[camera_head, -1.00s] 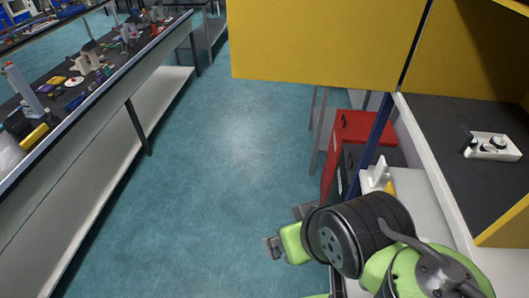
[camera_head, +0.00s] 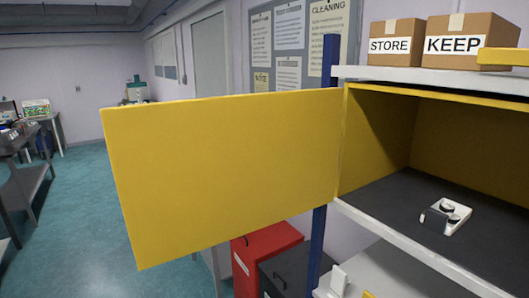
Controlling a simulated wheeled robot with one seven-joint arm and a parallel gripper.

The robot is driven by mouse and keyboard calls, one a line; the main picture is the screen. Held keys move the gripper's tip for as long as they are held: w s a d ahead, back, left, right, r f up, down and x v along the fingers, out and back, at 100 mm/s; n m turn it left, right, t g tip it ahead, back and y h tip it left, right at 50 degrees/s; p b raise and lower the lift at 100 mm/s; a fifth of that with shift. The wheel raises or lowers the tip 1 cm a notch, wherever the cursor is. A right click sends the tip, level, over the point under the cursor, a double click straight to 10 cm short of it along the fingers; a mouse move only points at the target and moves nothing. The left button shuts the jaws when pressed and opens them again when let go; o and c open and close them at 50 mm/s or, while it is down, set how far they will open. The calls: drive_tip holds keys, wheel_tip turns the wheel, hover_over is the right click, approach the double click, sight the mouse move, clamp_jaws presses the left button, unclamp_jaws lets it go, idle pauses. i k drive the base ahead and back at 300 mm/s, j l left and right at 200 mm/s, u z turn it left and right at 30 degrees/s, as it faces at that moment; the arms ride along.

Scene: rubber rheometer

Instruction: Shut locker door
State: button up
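The yellow locker door (camera_head: 225,175) stands wide open. It swings out to the left from its hinge side at the blue post (camera_head: 319,230). The locker's yellow interior (camera_head: 465,135) is open to view, with a dark floor (camera_head: 400,195). My gripper is not in the current view.
Cardboard boxes marked STORE (camera_head: 395,42) and KEEP (camera_head: 470,40) stand on the white shelf (camera_head: 425,76) above the locker. A red cabinet (camera_head: 265,245) stands below the door. Open floor (camera_head: 85,220) lies to the left, with benches at the far left.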

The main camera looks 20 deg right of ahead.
sight(191, 176)
drive_tip(key=i+j+z, duration=0.2)
drive_tip(key=j+z, duration=0.25)
drive_tip(key=i+j+z, duration=0.1)
drive_tip(key=j+z, duration=1.25)
drive_tip(key=k+j+z, duration=0.15)
drive_tip(key=j+z, duration=0.3)
drive_tip(key=k+j+z, duration=0.15)
drive_tip(key=j+z, duration=0.3)
drive_tip(key=j, duration=0.45)
drive_tip(key=i+j+u, duration=0.15)
drive_tip(key=j, duration=0.3)
drive_tip(key=i+j, duration=0.1)
drive_tip(key=j, duration=0.35)
drive_tip(key=i+j+u, duration=0.15)
drive_tip(key=j, duration=0.3)
drive_tip(key=k, duration=0.05)
